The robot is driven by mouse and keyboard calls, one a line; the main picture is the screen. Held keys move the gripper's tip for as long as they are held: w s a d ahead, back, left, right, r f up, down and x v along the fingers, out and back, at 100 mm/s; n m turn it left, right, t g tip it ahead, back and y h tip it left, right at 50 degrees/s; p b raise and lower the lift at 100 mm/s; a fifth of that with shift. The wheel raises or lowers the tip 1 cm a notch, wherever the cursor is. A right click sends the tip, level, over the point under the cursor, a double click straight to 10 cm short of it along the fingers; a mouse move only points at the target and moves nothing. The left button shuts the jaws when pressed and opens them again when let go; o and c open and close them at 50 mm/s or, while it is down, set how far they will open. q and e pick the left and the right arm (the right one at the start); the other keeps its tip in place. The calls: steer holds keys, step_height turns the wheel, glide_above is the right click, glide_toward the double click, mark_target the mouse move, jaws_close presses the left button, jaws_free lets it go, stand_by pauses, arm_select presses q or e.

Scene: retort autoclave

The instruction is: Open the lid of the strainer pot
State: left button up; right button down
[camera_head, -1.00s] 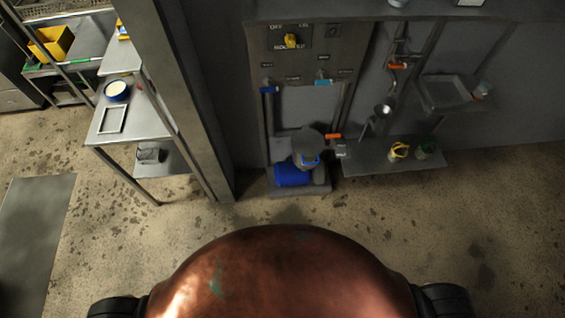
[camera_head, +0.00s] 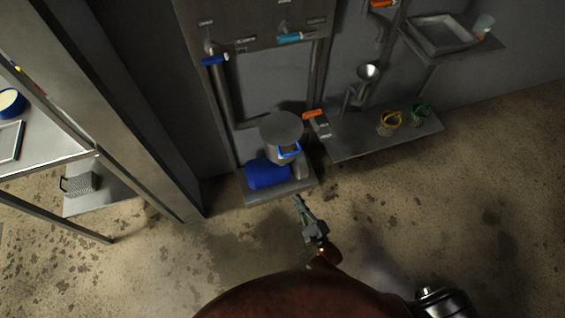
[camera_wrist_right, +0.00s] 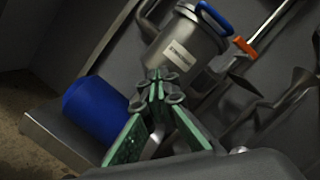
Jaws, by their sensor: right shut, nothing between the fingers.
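The strainer pot (camera_head: 275,154) is a grey metal vessel under a round dark grey lid (camera_head: 281,128), which lies flat on top. A blue handle (camera_head: 289,150) sits at its front. In the right wrist view the pot (camera_wrist_right: 186,48) carries a pale label, and the blue handle (camera_wrist_right: 214,18) is at its upper right. My right gripper (camera_head: 299,201) is shut and empty, in front of and below the pot, apart from it. Its green fingers (camera_wrist_right: 158,82) cover part of the pot's lower body in the wrist view. My left gripper is out of view.
A blue motor (camera_head: 266,174) lies beside the pot on a low metal base (camera_head: 250,197). An orange-handled valve (camera_head: 313,114) is close to the pot's right. A shelf (camera_head: 365,146) holds yellow and green items. A metal post (camera_head: 130,110) stands left. The front floor is open.

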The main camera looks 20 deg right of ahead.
arm_select(q)
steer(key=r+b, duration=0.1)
steer(key=b, duration=0.1)
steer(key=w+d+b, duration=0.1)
steer(key=b, duration=0.2)
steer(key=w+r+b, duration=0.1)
steer(key=b, duration=0.2)
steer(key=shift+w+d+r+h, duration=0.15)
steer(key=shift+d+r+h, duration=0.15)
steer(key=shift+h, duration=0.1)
arm_select(e)
steer(key=w+a+r+m+t+h, duration=0.1)
steer(key=w+r+m+t+h, duration=0.2)
steer(key=w+r+m, duration=0.8)
steer(key=shift+w+a+m+t+h, duration=0.25)
steer(key=shift+w+m+t+h, duration=0.05)
steer(key=shift+m+t, duration=0.85)
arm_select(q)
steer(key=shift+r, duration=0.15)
arm_select(e)
steer(key=shift+r, duration=0.15)
